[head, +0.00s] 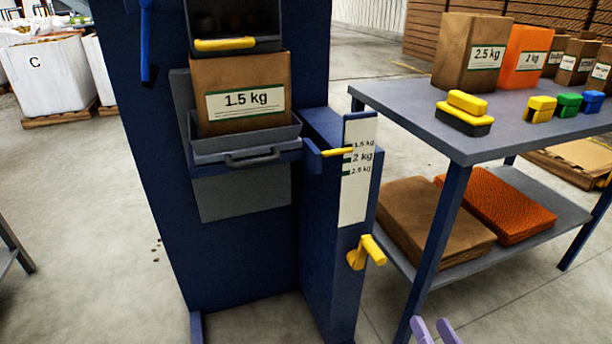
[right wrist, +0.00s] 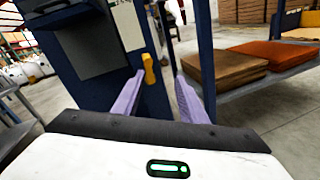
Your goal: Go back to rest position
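My right gripper (head: 435,331) shows only as two lilac fingertips at the bottom edge of the head view. In the right wrist view its two lilac fingers (right wrist: 157,95) stand apart with nothing between them. The blue grader (head: 140,160) stands ahead, with a brown 1.5 kg bag (head: 240,92) on its grey tray (head: 245,147). A yellow pointer (head: 338,152) on the weight scale (head: 357,185) sits between the 1.5 kg and 2 kg marks. A yellow crank handle (head: 371,249) is below the scale, apart from my fingers; it also shows in the right wrist view (right wrist: 148,69). My left gripper is not in view.
A blue-grey table (head: 400,98) at right bears paper bags, a yellow-black tool (head: 464,113) and small coloured blocks. Its lower shelf holds brown sacks (head: 430,220) and orange sacks (head: 497,205). White bulk bags (head: 45,75) stand at far left. The floor at left is mostly clear.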

